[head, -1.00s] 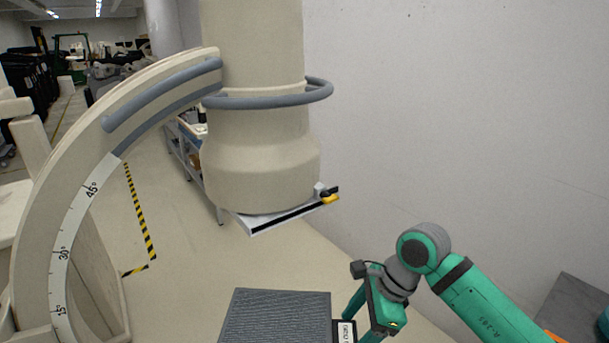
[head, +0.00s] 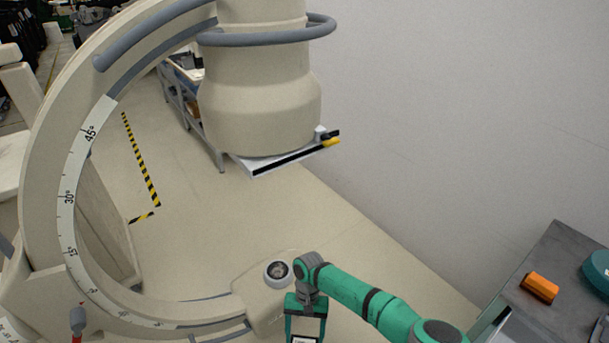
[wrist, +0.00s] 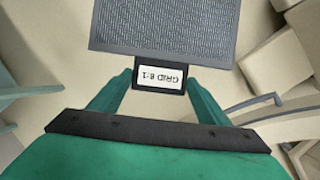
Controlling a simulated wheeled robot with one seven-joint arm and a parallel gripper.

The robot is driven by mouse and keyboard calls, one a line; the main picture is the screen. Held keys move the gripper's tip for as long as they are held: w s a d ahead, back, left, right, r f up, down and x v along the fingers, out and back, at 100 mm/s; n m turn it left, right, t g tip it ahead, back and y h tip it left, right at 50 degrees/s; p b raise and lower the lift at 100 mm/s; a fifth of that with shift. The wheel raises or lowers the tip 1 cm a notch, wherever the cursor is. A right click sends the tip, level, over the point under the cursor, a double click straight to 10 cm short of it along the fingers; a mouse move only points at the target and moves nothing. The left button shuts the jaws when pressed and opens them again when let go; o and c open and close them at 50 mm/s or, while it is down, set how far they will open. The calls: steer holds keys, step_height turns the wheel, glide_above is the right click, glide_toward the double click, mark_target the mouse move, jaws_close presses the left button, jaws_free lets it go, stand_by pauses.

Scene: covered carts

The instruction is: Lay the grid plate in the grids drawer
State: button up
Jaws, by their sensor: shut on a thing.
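The grid plate (wrist: 165,25) is a grey ribbed plate with a black tab labelled "GRID 8:1". My gripper (wrist: 160,76) is shut on this tab, one green finger on each side, and the plate reaches out beyond the fingertips. In the head view my gripper (head: 305,332) is at the bottom edge, with only a bit of the tab's label showing; the ribbed plate is out of frame. I cannot make out a grids drawer for certain. A pale edge (head: 493,327) shows at the near left side of the dark cabinet, mostly cut off.
Floor between is clear.

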steer(key=shift+s+f+n+h, duration=0.15)
steer(key=shift+s+f+n, duration=0.15)
steer(key=shift+f, duration=0.35)
steer(key=shift+s+f+n+h, duration=0.15)
steer(key=shift+f+n, duration=0.25)
steer(key=shift+f, duration=0.25)
